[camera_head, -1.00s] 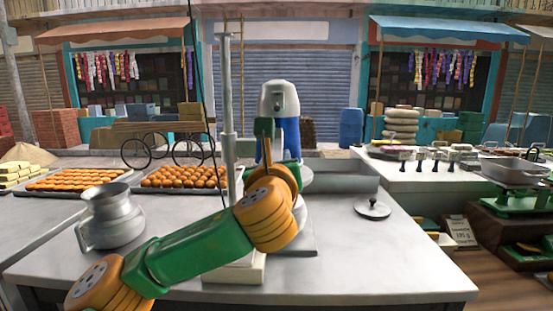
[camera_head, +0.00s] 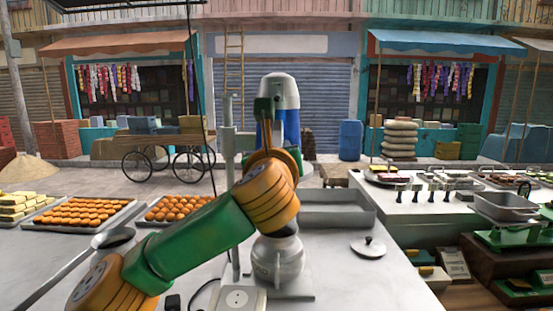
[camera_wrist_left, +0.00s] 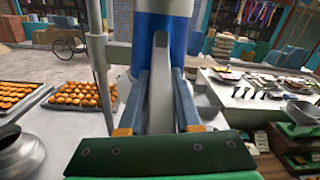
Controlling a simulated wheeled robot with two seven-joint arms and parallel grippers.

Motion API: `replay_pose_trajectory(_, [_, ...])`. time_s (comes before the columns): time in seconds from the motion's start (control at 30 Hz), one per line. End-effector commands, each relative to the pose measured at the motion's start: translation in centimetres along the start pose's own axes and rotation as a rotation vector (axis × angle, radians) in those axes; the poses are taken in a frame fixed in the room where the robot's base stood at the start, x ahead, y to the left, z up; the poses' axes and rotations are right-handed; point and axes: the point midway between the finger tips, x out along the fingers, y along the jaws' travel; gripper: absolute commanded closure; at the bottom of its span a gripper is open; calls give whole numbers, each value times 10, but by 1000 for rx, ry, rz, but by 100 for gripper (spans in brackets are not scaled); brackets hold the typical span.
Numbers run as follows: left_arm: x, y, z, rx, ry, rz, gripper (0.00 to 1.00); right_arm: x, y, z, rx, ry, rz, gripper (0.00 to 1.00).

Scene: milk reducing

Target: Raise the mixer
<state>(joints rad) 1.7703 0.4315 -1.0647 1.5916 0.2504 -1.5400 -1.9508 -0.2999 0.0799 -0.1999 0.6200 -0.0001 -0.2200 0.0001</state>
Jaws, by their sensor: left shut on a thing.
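The mixer (camera_head: 285,95) has a white-and-blue body and stands at the centre of the head view, level with the top of its grey vertical post (camera_head: 229,150). A silver jug (camera_head: 279,265) is below it on the stand base. My left gripper (camera_head: 264,122), on the green and orange arm, is in front of the mixer and shut on it. In the left wrist view its two fingers (camera_wrist_left: 160,100) close around a grey upright part against the mixer's blue body (camera_wrist_left: 176,40). The arm hides much of the mixer's lower part. My right gripper is not in view.
Trays of orange sweets (camera_head: 82,212) lie at left. An empty grey tray (camera_head: 335,207) is behind right, a small lid (camera_head: 369,247) lies right on the counter, and bare counter surrounds the lid.

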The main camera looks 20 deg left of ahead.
Motion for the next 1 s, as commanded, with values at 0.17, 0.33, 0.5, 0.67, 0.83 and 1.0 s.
replay_pose_trajectory(0.17, [0,0,3,-2,-3,2,100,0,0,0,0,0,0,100])
replay_pose_trajectory(0.33, [0,0,2,-2,-3,2,65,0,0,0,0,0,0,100])
replay_pose_trajectory(0.5, [0,0,2,-1,-2,1,39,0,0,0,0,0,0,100])
replay_pose_trajectory(0.67, [0,0,2,0,-1,0,39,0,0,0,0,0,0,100])
replay_pose_trajectory(0.83, [-17,0,-4,-2,-4,-5,39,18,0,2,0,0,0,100])
replay_pose_trajectory(1.0, [-54,0,-5,-2,-5,-5,39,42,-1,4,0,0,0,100])
